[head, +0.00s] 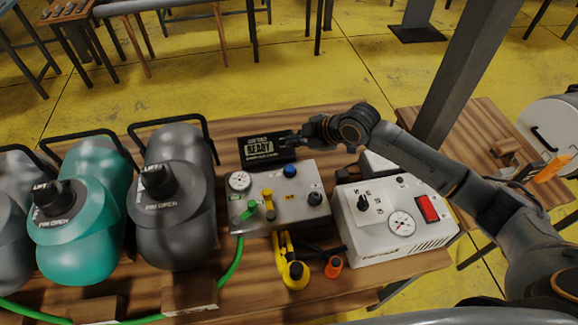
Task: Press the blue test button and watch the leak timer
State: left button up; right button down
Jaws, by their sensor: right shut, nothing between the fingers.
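The blue test button (290,171) stands on top of a grey control box (290,215) in the middle of the wooden table. The box also carries a small gauge (239,181), green and yellow valve handles and a black knob (315,198). Behind the box a black display (262,149), which I take for the leak timer, reads "READY". My right gripper (292,140) is shut and empty; its fingertips are above and behind the blue button, in front of the display's right edge. They appear apart from the button. My left gripper is not in view.
A yellow tool (294,273) and orange cap (333,267) lie in front. A grey post rises behind my right arm.

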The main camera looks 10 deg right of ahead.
jog(key=f+b, duration=0.3)
jog(key=shift+w+a+f, duration=0.1)
jog(key=shift+a, duration=0.1)
jog(key=b, duration=0.4)
send_over(292, 170)
notch_tip(292, 170, down, 5)
jog(key=shift+w+r, duration=0.1)
jog(key=shift+r, duration=0.1)
jog(key=shift+f+b, duration=0.3)
jog(key=shift+f, duration=0.3)
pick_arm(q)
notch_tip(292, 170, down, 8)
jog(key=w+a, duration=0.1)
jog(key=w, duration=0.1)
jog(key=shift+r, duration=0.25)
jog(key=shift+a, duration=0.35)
pick_arm(e)
jog(key=shift+f, duration=0.1)
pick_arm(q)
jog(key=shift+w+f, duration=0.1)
pick_arm(e)
jog(key=shift+f, duration=0.3)
